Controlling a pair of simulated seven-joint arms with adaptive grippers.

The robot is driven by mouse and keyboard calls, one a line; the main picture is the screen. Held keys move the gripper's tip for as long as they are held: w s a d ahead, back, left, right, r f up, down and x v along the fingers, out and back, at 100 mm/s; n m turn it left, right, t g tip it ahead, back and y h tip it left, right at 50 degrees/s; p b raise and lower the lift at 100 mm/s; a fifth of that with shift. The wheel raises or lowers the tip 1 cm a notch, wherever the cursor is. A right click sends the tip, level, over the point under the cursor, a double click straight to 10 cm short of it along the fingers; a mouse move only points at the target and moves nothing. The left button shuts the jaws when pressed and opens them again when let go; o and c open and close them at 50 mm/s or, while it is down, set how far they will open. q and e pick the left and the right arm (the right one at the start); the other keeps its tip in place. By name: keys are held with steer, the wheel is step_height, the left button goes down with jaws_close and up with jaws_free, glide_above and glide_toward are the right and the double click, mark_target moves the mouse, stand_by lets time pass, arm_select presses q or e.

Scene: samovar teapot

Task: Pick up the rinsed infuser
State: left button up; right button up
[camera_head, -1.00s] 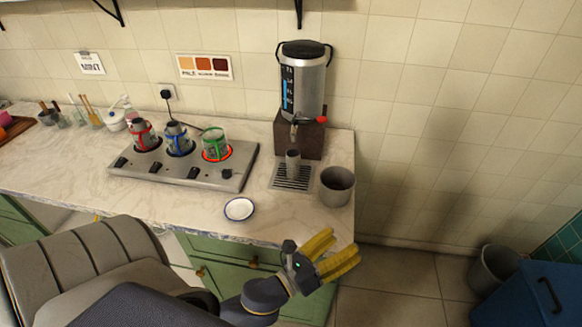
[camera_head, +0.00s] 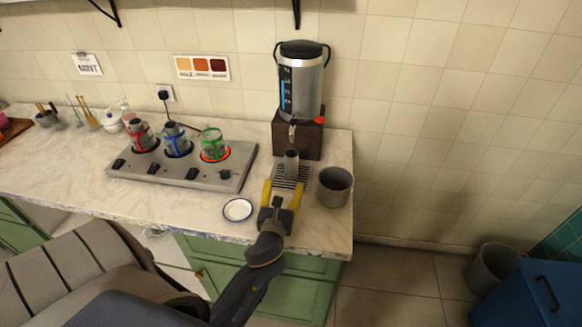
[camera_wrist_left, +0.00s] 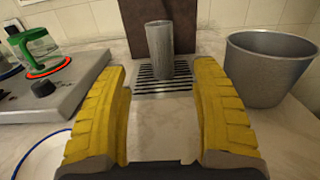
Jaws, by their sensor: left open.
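The infuser (camera_head: 291,161) is a small grey metal cylinder standing upright on the slatted drip tray (camera_head: 279,182) under the samovar's tap. In the left wrist view the infuser (camera_wrist_left: 160,48) stands ahead, between the lines of the two fingers. My left gripper (camera_head: 282,190) has yellow fingers, open and empty, at the front edge of the drip tray. It also shows in the left wrist view (camera_wrist_left: 163,115), its fingers short of the infuser. My right gripper is not in view.
The samovar (camera_head: 302,85) stands behind on a dark block. A grey metal pot (camera_head: 334,187) is close on the right, a white saucer (camera_head: 237,209) on the left. The burner plate (camera_head: 233,176) with several glass vessels is further left.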

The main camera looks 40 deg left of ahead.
mark_target(290, 166)
arm_select(q)
steer(key=x, duration=1.2)
steer(key=shift+w+a+f, duration=0.1)
steer(key=shift+w+f, duration=0.05)
steer(key=shift+c, duration=0.4)
steer(key=c, duration=1.3)
